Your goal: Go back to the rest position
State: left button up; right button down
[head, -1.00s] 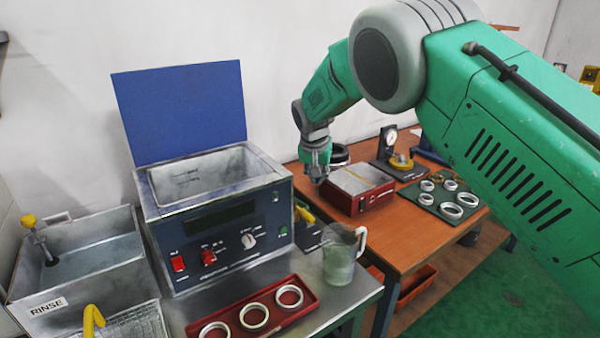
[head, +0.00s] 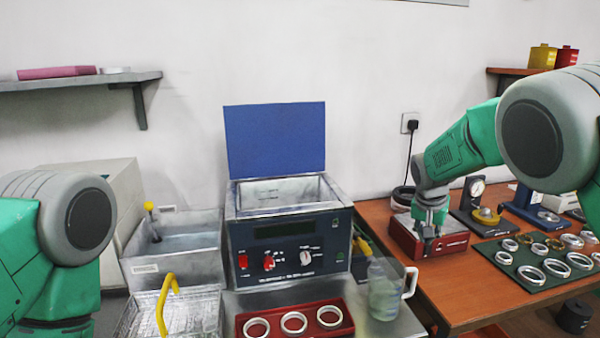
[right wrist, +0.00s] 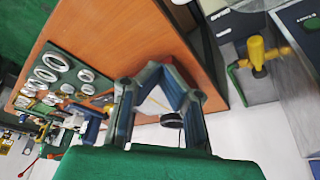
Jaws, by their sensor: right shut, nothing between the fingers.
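In the head view my right gripper (head: 429,231) points down in front of or above the red box (head: 455,244) on the wooden table; I cannot tell the gap. In the right wrist view the right gripper (right wrist: 165,82) is shut, with nothing held between its fingertips. My left arm (head: 60,230) shows at the left edge of the head view, but its gripper is out of the picture.
The wooden table (head: 470,306) holds a dark green mat (head: 507,262) with several metal rings. The blue-lidded bath (head: 287,228) stands open in the middle. In front are a red tray (head: 270,333) with three rings and a glass jug (head: 384,290). A rinse tank (head: 172,245) stands left.

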jog(key=s+d+f+n+g+y, duration=0.1)
jog(key=s+d+f+n+g, duration=0.15)
jog(key=s+f, duration=1.95)
pick_arm(q)
jog(key=shift+s+a+f+b, duration=0.2)
jog(key=shift+a+f+b, duration=0.2)
jog(key=shift+f, duration=0.15)
jog(key=shift+s+a+f+b, duration=0.15)
jog(key=shift+a+f+b, duration=0.15)
jog(key=shift+f+b, duration=0.15)
pick_arm(e)
jog(key=s+a+f+n, duration=0.1)
jog(key=s+a, duration=0.1)
jog(key=s, duration=0.7)
jog(key=s+a+f+n, duration=0.1)
jog(key=s+a+n, duration=0.1)
jog(key=s, duration=0.8)
jog(key=s+a+f+n+y, duration=0.1)
jog(key=s+a+f+n, duration=0.1)
jog(key=s, duration=0.7)
jog(key=shift+s+a, duration=0.15)
jog(key=shift+a, duration=0.45)
